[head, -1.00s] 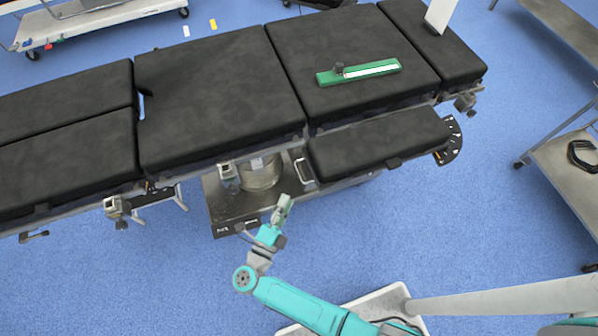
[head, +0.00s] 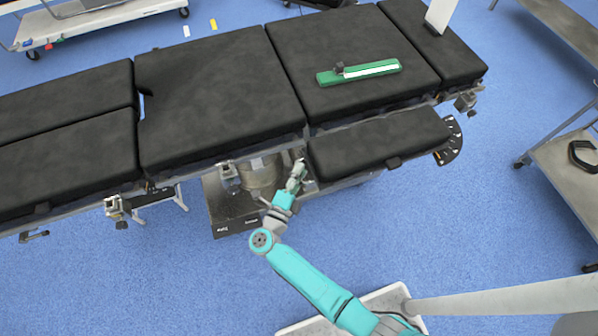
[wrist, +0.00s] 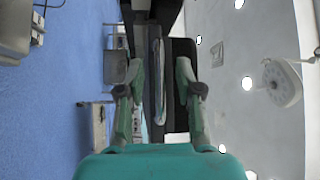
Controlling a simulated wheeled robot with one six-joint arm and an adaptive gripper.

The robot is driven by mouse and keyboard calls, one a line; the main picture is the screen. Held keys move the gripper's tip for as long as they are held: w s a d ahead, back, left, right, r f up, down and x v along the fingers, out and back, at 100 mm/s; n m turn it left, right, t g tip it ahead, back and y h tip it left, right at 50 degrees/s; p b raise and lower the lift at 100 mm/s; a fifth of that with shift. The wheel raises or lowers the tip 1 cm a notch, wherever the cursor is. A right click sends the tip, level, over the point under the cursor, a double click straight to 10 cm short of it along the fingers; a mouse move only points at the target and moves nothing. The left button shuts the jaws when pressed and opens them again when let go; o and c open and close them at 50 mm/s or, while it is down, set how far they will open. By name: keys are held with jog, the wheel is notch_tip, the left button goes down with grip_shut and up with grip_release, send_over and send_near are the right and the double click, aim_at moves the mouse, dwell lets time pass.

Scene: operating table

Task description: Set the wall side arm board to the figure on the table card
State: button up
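The arm board (head: 380,143) is a black padded board along the near side of the operating table (head: 220,95). A dark quadrant scale (head: 451,142) with pale marks sits at its right end; its reading is too small to tell. My gripper (head: 299,168) is at the board's left end, over the metal loop handle there, which it largely hides. In the wrist view, my gripper (wrist: 160,80) has its fingers wide apart, with a pale upright bar (wrist: 160,95), apparently the handle, between them. A white card (head: 440,14) stands at the table's upper right, cut by the frame; no figure is readable.
A green holder (head: 340,77) with a white strip and dark knob lies on the table pad. Metal clamps (head: 115,207) jut from the near rail. A steel trolley (head: 570,185) stands at right. Blue floor (head: 150,285) is clear at lower left.

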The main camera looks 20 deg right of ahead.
grip_shut()
jog(key=shift+s, duration=0.1)
dwell(0.3)
